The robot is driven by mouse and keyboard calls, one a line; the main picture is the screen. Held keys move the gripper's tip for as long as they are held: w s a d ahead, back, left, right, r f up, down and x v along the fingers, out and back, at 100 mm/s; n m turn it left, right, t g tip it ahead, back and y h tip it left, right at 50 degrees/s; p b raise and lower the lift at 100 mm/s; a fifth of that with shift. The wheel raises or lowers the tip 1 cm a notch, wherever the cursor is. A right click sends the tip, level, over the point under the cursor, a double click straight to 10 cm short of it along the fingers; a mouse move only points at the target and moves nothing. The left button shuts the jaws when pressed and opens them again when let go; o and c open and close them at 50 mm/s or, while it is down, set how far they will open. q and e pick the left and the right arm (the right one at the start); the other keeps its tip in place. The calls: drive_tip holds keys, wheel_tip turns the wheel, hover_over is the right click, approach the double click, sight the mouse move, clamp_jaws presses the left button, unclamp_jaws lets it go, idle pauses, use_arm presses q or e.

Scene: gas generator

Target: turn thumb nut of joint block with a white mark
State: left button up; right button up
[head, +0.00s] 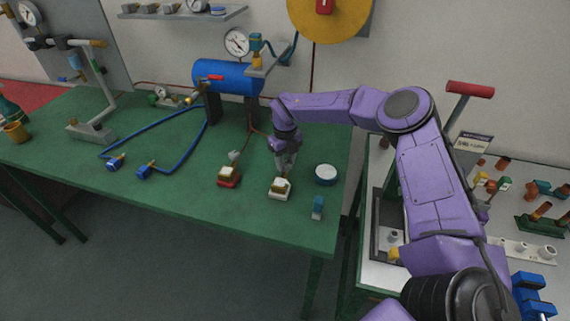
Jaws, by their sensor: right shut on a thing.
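A small joint block with a white mark (280,194) and a brass-coloured top stands near the front edge of the green table (190,205). My right gripper (286,169) points down at it from above, shut on its thumb nut, which the fingers mostly hide. A similar joint block with a red mark (228,182) stands to its left, apart from the gripper. My left gripper is not in view.
A round white-and-blue tin (326,174) and a small blue item (318,208) stand right of the block. A blue tank (227,77) with a gauge and a blue hose (148,128) are behind and left. A second, cluttered table (380,170) stands at right.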

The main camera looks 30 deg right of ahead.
sight(286, 163)
drive_tip(key=m+b, duration=0.6)
drive_tip(key=shift+f, duration=0.2)
drive_tip(key=shift+r+m+b, duration=0.15)
drive_tip(key=shift+m+b, duration=0.85)
drive_tip(key=shift+m, duration=0.05)
drive_tip(key=shift+r+m+b, duration=0.1)
drive_tip(key=shift+m+b, duration=0.9)
drive_tip(key=shift+m, duration=0.05)
drive_tip(key=o, duration=1)
drive_tip(key=shift+s+r, duration=0.1)
drive_tip(key=shift+s, duration=0.05)
drive_tip(key=shift+o, duration=0.2)
wheel_tip(286, 163, up, 11)
drive_tip(key=shift+f+b, duration=0.2)
drive_tip(key=shift+b, duration=0.25)
